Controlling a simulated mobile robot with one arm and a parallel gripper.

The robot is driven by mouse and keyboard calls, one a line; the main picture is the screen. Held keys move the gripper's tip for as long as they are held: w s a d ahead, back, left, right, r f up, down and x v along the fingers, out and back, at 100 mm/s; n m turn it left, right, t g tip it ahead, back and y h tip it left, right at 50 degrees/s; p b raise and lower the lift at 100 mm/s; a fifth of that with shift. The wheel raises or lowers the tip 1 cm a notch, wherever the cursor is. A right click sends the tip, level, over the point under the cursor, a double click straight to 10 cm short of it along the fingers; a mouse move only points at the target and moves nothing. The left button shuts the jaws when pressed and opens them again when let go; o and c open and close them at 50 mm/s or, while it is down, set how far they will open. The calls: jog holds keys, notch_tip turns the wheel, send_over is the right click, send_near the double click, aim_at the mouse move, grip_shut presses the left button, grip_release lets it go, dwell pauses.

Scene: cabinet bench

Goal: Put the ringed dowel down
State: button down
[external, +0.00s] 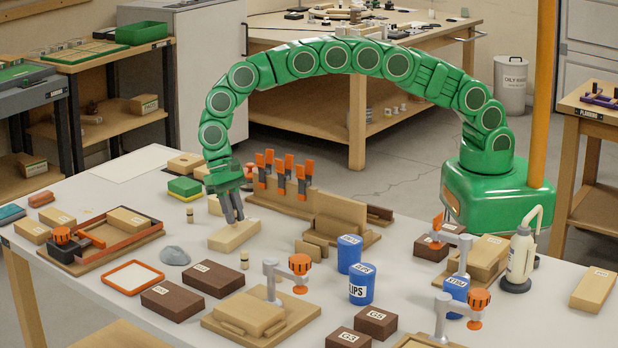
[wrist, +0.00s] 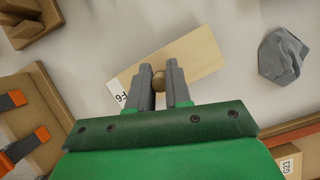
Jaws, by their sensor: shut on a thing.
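My gripper (external: 233,216) is shut on a small round wooden dowel (wrist: 159,82), seen end-on between the grey fingers in the wrist view. Its ring does not show there, and the fingers hide it in the external view. The fingers are over a pale wood block (external: 233,236), which also lies behind the dowel in the wrist view (wrist: 195,56). I cannot tell whether the dowel touches the block. Two other small upright dowels stand on the bench, one left of the block (external: 190,215) and one in front of it (external: 244,260).
A grey lump (external: 174,256) and an orange-rimmed tray (external: 132,277) lie to the left. Dark brown blocks (external: 213,278) and a clamp fixture (external: 262,318) stand in front. A rack with orange-handled clamps (external: 283,190) is behind right. Blue cans (external: 349,254) stand to the right.

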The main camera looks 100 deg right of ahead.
jog(key=shift+f, duration=0.3)
jog(key=c, duration=1.1)
grip_release()
jog(key=shift+o, duration=0.2)
jog(key=v, duration=1.2)
jog(key=shift+r, duration=0.2)
jog(key=shift+s, duration=0.1)
